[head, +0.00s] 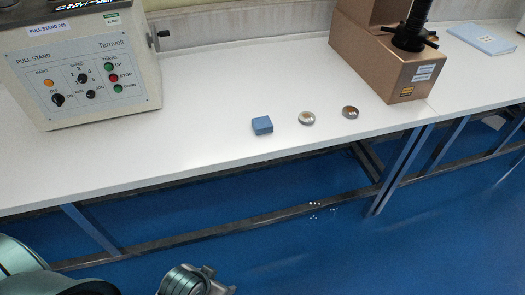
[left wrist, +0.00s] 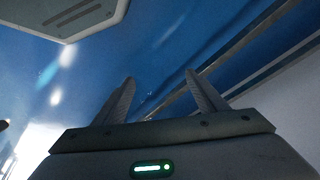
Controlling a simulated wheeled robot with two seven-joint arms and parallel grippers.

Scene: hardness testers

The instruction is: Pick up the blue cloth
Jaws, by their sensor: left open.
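The blue cloth (head: 262,126) is a small folded blue block on the white bench top, near its front edge, in the head view. My left gripper (head: 222,290) shows at the bottom of the head view, below and in front of the bench and well apart from the cloth. In the left wrist view its two fingers (left wrist: 160,90) stand apart with nothing between them, over the blue floor. The cloth does not show in the left wrist view. My right gripper is in neither view.
Two round metal discs (head: 307,118) (head: 350,112) lie right of the cloth. A pull stand (head: 80,65) with buttons stands at left, a bronze-coloured tester (head: 385,62) at back right. A light blue booklet (head: 482,39) lies far right. The bench's front edge lies between gripper and cloth.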

